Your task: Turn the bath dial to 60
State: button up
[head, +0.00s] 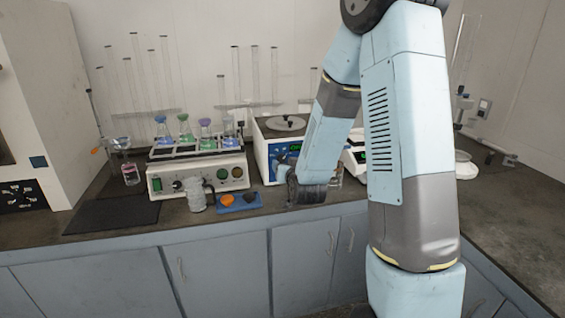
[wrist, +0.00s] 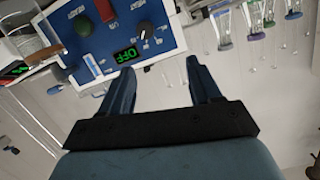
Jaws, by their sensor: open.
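A blue-fronted white unit with a round lid (head: 268,135) stands on the bench, its front partly hidden by my arm in the head view. The wrist view shows its blue panel (wrist: 75,42) upside down, with a black dial (wrist: 146,31) ringed by scale marks. A green display (wrist: 126,54) beside the dial reads OFF. I see no label naming the bath, and the dial's pointer setting is too small to read. My gripper (wrist: 158,68) is open and empty, its fingers towards the panel and apart from the dial. In the head view my gripper (head: 287,172) is low before the unit.
A white unit (head: 155,185) with knobs carries several coloured flasks to the left. A glass jar (head: 194,194) and a blue tray (head: 238,208) with orange and dark items stand in front of it. A dark mat (head: 112,216) lies left. Glass tubes stand behind.

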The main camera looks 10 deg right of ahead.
aim_at(281, 159)
jog(key=shift+d+f+m+t+h, duration=0.55)
jog(key=shift+f+m+t, duration=0.55)
jog(key=shift+f, duration=1.55)
jog(key=w, duration=0.9)
jog(key=w+d, duration=0.1)
jog(key=w, duration=0.4)
jog(key=shift+s, duration=0.1)
jog(key=c, duration=1)
jog(key=shift+a, duration=0.1)
jog(key=shift+c, duration=0.2)
